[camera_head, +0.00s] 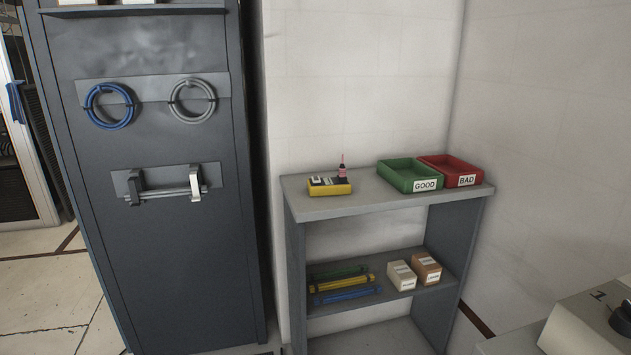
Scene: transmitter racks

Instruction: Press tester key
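A small yellow device (330,187), which looks like the tester, sits on the top of a grey shelf unit (390,207). It has a dark and white upper face, and its key is too small to make out. A small red item with a thin tip (342,169) stands at its back right; I cannot tell whether it is part of the device. Neither of my grippers shows in the head view.
A green GOOD bin (397,180) and a red BAD bin (467,181) stand right of the device. Rods and two small boxes (402,275) lie on the lower shelf. A grey cabinet (190,260) stands left. A console (585,320) is at lower right.

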